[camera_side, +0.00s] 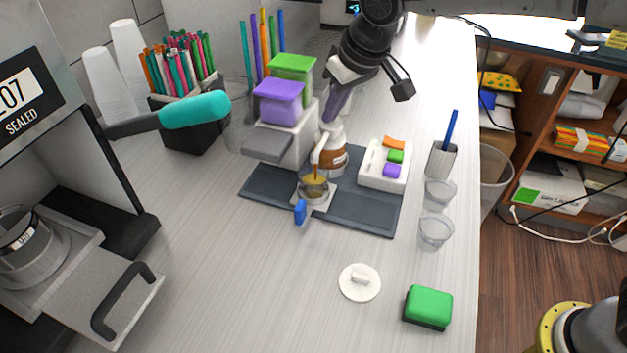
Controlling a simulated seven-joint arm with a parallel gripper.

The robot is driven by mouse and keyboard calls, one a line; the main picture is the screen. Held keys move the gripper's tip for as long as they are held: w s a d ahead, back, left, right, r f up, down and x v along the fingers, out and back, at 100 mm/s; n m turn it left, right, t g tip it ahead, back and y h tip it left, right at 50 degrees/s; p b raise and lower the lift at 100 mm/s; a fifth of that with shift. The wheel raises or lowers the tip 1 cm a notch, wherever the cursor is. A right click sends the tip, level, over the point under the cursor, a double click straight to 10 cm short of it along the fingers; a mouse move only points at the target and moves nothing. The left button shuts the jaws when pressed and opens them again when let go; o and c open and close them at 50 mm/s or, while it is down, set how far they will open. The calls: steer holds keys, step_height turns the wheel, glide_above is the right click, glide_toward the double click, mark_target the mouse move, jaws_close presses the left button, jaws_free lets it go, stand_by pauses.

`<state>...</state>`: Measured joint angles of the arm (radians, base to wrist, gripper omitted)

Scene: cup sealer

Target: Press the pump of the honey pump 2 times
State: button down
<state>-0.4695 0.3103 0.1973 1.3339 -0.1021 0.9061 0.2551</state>
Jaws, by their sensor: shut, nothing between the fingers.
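The honey pump is a brown bottle (333,158) with a white label and a white pump spout (318,150). It stands on the dark mat, right of the grey dispenser. A small cup (314,188) with amber liquid sits below the spout, in a holder with a blue handle (300,211). My gripper (335,108) points down from above over the top of the pump. It is shut and holds nothing. Its fingertips overlap the pump head in this view, so I cannot tell whether they touch it.
The dispenser carries purple (278,100) and green (292,66) lidded containers close to my gripper's left. A white tray (372,180) with coloured blocks, clear cups (435,232) and a straw holder (440,160) stand to the right. The front counter holds a white lid (360,283) and green sponge (428,306).

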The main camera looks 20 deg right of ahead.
steer(key=shift+f, duration=0.65)
steer(key=shift+r, duration=1.85)
steer(key=shift+f, duration=0.1)
